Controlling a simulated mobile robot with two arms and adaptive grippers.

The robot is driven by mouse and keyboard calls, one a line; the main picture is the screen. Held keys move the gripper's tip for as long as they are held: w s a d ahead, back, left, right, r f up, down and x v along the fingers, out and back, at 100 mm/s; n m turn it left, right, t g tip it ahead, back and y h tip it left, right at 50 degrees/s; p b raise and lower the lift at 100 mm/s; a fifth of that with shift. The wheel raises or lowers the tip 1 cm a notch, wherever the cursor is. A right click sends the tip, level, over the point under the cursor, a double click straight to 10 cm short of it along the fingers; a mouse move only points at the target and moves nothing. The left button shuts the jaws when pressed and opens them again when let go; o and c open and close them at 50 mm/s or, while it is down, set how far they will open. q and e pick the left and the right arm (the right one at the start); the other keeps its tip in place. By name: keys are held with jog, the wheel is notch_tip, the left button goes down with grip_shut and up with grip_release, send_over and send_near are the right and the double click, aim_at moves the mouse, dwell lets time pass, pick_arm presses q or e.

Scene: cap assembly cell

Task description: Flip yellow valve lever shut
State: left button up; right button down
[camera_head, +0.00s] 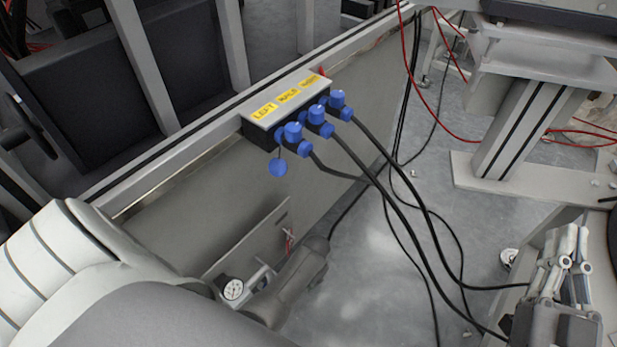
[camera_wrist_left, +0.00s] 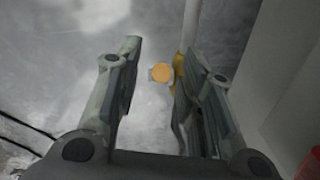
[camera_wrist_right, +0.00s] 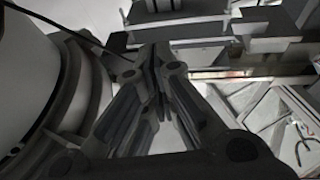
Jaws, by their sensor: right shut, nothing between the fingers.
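In the left wrist view, an orange-yellow round piece (camera_wrist_left: 162,72) shows between the fingers, closer to the right one. A yellow part (camera_wrist_left: 178,80), apparently the valve lever, runs behind or against that finger, which partly hides it. I cannot tell whether they touch. My left gripper (camera_wrist_left: 165,65) is open around this spot, its fingers well apart. In the head view my left arm covers the valve; a pressure gauge (camera_head: 232,289) shows beside it. My right gripper (camera_head: 567,245) is shut and empty at the lower right, away from the valve.
A connector box (camera_head: 286,100) with yellow labels and blue plugs (camera_head: 293,133) sits on the metal rail. Black cables (camera_head: 430,215) hang from it across the floor toward the right arm. A grey panel (camera_head: 250,235) stands close behind the gauge.

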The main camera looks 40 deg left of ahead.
pick_arm(q)
jog(key=shift+a+f+b, duration=0.1)
jog(key=shift+f+b, duration=0.2)
jog(key=shift+f, duration=0.35)
pick_arm(e)
jog(key=shift+s+r+t+y, duration=0.1)
jog(key=shift+s+r+t, duration=0.25)
jog(key=shift+r, duration=0.2)
jog(key=shift+s+r+t+y, duration=0.1)
jog(key=shift+s+r+t, duration=0.15)
jog(key=shift+r+t, duration=0.3)
jog(key=shift+s+r+t+y, duration=0.1)
jog(key=shift+s+r+t, duration=0.2)
jog(key=shift+r, duration=0.3)
pick_arm(q)
grip_shut()
